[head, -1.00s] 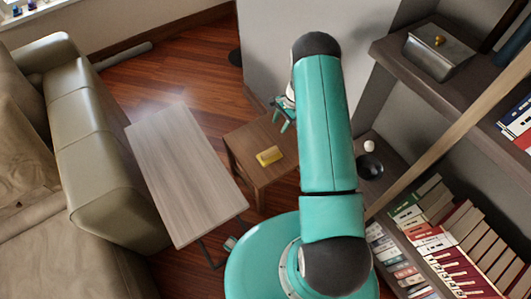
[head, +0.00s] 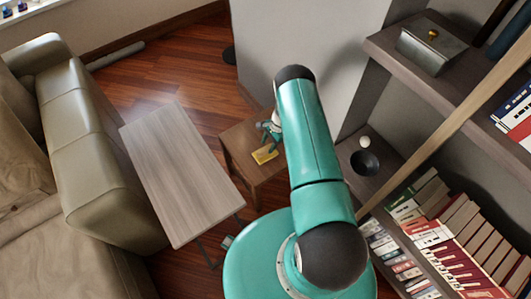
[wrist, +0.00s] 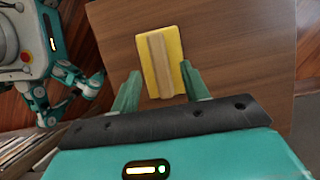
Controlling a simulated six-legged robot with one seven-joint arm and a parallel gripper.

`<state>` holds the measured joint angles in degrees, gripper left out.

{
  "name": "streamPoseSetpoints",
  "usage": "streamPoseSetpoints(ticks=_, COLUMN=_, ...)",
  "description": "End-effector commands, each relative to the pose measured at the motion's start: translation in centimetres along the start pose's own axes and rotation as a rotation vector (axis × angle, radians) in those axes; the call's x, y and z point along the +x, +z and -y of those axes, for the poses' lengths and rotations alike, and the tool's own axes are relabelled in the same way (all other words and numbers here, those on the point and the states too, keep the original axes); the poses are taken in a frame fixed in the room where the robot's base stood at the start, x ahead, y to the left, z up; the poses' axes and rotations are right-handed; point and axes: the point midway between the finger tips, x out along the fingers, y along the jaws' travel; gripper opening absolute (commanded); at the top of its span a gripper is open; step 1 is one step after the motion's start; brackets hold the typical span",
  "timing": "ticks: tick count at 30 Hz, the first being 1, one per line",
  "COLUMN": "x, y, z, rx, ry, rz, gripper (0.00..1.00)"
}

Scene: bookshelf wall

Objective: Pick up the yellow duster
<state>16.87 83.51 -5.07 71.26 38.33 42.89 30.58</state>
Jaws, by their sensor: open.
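The yellow duster (head: 264,155) lies on the small brown wooden side table (head: 240,139). In the wrist view the duster (wrist: 174,50) is a yellow block with a tan strip along its middle, lying flat on the table top (wrist: 230,50). My gripper (head: 268,136) is over the table beside the duster's far side in the head view. In the wrist view my gripper (wrist: 158,88) is open and empty, its two green fingers either side of the duster's near end. Whether the fingers touch it or are level with it I cannot tell.
A grey wooden table (head: 180,170) stands left of the side table, with a sofa (head: 85,140) beyond it. A bookshelf (head: 400,45) is on the right, holding books, a metal box (head: 432,48), a dark bowl (head: 365,162) and a white ball (head: 365,141). A pale wall stands behind the side table.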

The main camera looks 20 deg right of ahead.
Motion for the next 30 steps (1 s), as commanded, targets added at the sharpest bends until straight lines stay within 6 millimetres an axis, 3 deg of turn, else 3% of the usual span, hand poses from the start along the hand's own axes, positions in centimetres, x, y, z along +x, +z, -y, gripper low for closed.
streamPoseSetpoints(ticks=3, x=2.1, y=0.1, z=0.0, rx=-0.001, ry=0.003, rz=0.001, gripper=0.45)
streamPoseSetpoints(ticks=8, x=3.6, y=0.1, z=0.0, rx=-0.001, ry=0.002, rz=0.000, gripper=0.45)
streamPoseSetpoints(ticks=30, x=4.1, y=-0.1, z=0.1, rx=-0.001, ry=0.000, rz=0.000, gripper=0.45)
